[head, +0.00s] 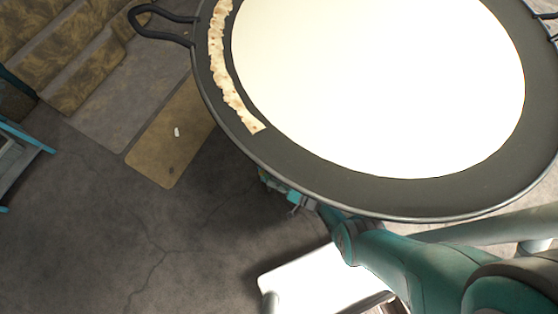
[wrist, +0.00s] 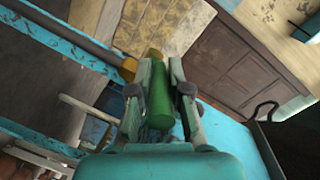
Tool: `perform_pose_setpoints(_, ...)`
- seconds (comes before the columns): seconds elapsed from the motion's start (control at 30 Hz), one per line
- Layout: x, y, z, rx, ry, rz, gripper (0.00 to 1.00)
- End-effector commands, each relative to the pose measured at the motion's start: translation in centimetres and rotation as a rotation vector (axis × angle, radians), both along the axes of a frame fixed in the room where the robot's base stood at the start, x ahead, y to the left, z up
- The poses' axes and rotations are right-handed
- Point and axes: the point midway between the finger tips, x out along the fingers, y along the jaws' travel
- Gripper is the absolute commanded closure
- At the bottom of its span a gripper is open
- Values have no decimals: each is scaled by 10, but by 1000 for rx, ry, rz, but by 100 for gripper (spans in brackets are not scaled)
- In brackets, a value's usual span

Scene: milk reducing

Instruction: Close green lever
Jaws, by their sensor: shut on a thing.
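The green lever (wrist: 160,92) shows in the wrist view as a green cylinder with a yellow end piece beyond it. My gripper (wrist: 162,75) has its two fingers on either side of the lever and is shut on it. In the head view, the lever is not visible; the large pan hides that area. My teal arm (head: 400,262) reaches under the pan's lower rim in the head view, and the gripper's end there is mostly hidden.
The wide dark pan (head: 215,95) holds white liquid (head: 380,80), with a flat bread-like strip (head: 228,85) along its left side. Blue beams (wrist: 60,38) run close to my gripper in the wrist view. Cracked floor (head: 110,240) lies open at lower left.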

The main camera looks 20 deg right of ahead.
Motion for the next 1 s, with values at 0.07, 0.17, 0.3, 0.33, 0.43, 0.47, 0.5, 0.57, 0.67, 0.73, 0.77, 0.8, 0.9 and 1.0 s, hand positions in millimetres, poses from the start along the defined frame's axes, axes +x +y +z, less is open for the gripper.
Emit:
perform_pose_setpoints(0.07,-5,4,-2,5,-1,3,100)
perform_pose_setpoints(0.17,-5,5,-1,7,-3,-1,100)
perform_pose_setpoints(0.3,-5,5,-2,8,-3,-3,100)
perform_pose_setpoints(0.33,-6,5,-2,8,-3,-4,100)
perform_pose_setpoints(0.43,-6,5,-2,7,-2,-5,100)
perform_pose_setpoints(0.47,-6,4,-2,7,-2,-5,100)
perform_pose_setpoints(0.5,-6,4,-2,8,-2,-5,100)
perform_pose_setpoints(0.57,-6,4,-2,8,-1,-5,80)
perform_pose_setpoints(0.67,-5,4,-2,7,-2,-7,57)
perform_pose_setpoints(0.73,-4,4,-2,6,-3,-6,57)
perform_pose_setpoints(0.77,-4,4,-2,6,-3,-6,57)
perform_pose_setpoints(0.8,-4,3,-2,6,-3,-6,57)
perform_pose_setpoints(0.9,-3,3,-1,5,-4,-7,57)
perform_pose_setpoints(1.0,-3,3,-1,5,-4,-7,57)
